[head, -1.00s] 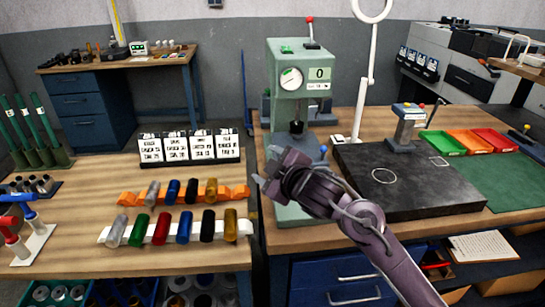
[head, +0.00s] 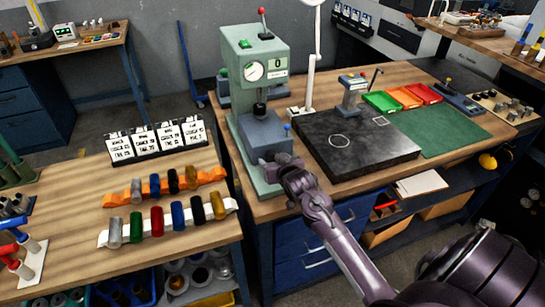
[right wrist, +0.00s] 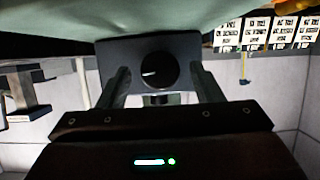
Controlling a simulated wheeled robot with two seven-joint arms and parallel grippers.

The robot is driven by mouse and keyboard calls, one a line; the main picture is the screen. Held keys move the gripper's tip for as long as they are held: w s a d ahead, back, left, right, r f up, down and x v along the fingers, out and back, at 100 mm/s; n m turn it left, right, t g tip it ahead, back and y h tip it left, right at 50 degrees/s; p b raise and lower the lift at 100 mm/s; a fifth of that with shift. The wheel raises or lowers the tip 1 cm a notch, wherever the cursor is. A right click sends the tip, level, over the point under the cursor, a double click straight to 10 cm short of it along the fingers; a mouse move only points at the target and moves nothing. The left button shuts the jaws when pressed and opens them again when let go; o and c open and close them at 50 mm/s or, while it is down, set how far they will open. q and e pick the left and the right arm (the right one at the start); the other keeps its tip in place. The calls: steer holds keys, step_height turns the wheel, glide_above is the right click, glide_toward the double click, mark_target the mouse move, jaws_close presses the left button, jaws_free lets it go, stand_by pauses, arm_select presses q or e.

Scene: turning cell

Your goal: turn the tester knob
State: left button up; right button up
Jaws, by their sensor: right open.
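The tester (head: 258,95) is a pale green press-like machine with a round dial, a display reading 0 and a red-tipped lever. A grey-blue block (head: 262,135) sits on its base. In the right wrist view the tester knob (right wrist: 158,70) is a round black disc with a white mark pointing left, on a dark grey face. My right gripper (head: 284,168) is at the block's front; it hides the knob in the head view. In the right wrist view the gripper (right wrist: 158,88) is open, one finger on each side of the knob. Contact cannot be told. My left gripper is out of view.
A black plate (head: 355,150) lies right of the tester, with a small stand (head: 352,98) behind it. Coloured trays (head: 403,97) and a green mat (head: 437,132) are farther right. Racks of coloured cylinders (head: 165,220) and a card stand (head: 158,145) are left.

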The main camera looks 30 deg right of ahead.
steer(key=shift+w+d+f, duration=0.1)
steer(key=shift+w+f, duration=0.05)
steer(key=shift+w, duration=0.4)
steer(key=shift+w+d+f, duration=0.1)
steer(key=shift+f, duration=0.05)
steer(key=shift+c, duration=0.4)
steer(key=c, duration=0.9)
steer(key=shift+o, duration=0.2)
steer(key=shift+r+m+y+p, duration=0.2)
steer(key=shift+m+y+p, duration=0.4)
steer(key=shift+p, duration=0.45)
steer(key=shift+f+m+t, duration=0.15)
steer(key=shift+m+t, duration=0.15)
steer(key=shift+m, duration=0.2)
